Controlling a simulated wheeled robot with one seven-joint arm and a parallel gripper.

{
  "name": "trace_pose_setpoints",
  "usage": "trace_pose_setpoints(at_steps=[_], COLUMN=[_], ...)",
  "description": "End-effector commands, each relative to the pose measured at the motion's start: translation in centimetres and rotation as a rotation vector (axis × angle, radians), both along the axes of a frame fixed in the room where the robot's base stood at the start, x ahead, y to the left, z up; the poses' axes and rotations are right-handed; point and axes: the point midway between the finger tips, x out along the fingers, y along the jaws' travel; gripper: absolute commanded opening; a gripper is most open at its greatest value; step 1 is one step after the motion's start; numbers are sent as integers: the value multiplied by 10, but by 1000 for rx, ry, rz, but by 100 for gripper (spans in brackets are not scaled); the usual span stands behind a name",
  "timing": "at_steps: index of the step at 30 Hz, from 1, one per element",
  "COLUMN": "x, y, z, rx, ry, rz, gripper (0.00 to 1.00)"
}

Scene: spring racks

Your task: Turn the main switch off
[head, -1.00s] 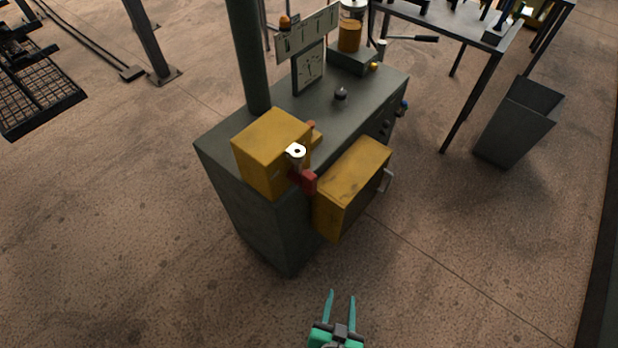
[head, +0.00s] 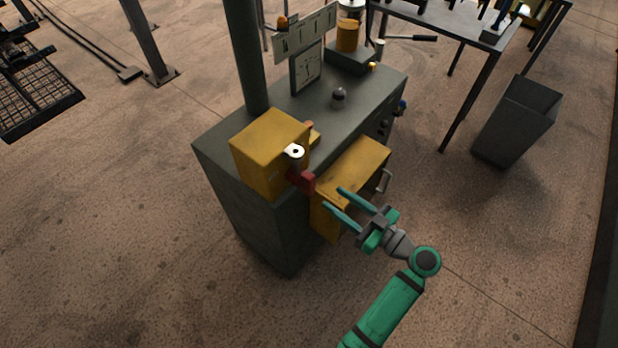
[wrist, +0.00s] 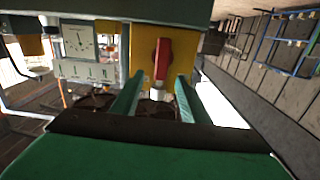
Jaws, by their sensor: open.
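The main switch looks to be the red handle (head: 301,181) on the side of a yellow box (head: 268,152) at the near corner of a dark cabinet. In the wrist view the red handle (wrist: 162,58) stands upright on a yellow plate, ahead of my fingers and between them in the picture. My gripper (head: 332,198) is open and empty, with its teal fingers pointing at the handle from the lower right. A gap shows between the fingertips and the handle. The fingers also show in the wrist view (wrist: 157,95).
A second yellow box (head: 352,175) with a grey side handle (head: 384,181) sits right beside the switch, partly behind my gripper. A green post (head: 247,55) rises from the cabinet (head: 235,205). A grey bin (head: 517,120) stands at the right. The floor in front is clear.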

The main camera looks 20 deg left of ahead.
Motion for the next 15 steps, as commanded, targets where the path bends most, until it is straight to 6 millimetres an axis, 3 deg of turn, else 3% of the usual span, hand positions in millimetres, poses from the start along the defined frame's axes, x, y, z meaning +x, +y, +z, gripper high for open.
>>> trace_pose_setpoints(at_steps=[7,15], x=[4,19], y=[10,53], z=[11,11], rx=[8,8], ry=[-41,-39], rz=[38,38], gripper=[41,41])
